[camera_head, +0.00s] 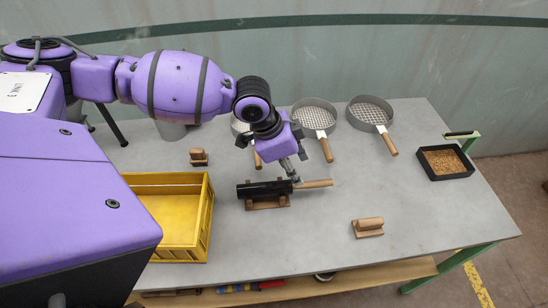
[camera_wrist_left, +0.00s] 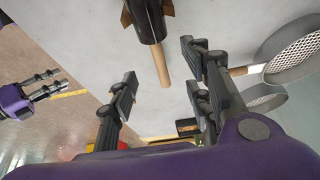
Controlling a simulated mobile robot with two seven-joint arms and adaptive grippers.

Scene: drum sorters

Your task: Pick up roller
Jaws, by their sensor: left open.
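The roller (camera_head: 265,189) is a black cylinder with a wooden handle (camera_head: 316,184) pointing right. It lies on a small wooden stand (camera_head: 268,203) on the grey table. My left gripper (camera_head: 293,174) is above the roller near where the handle meets the cylinder. In the left wrist view my left gripper (camera_wrist_left: 158,78) is open, with the wooden handle (camera_wrist_left: 161,66) showing between its fingers and the black roller (camera_wrist_left: 148,20) beyond. Contact cannot be told. My right gripper (camera_wrist_left: 48,86) shows at the left of the wrist view, away from the roller; its opening is unclear.
A yellow crate (camera_head: 208,222) stands left of the roller. Sieves with wooden handles (camera_head: 314,117) (camera_head: 370,113) lie behind it. A wooden block with a grip (camera_head: 368,226) and a black tray of grains (camera_head: 446,177) are to the right. The table around the handle's end is clear.

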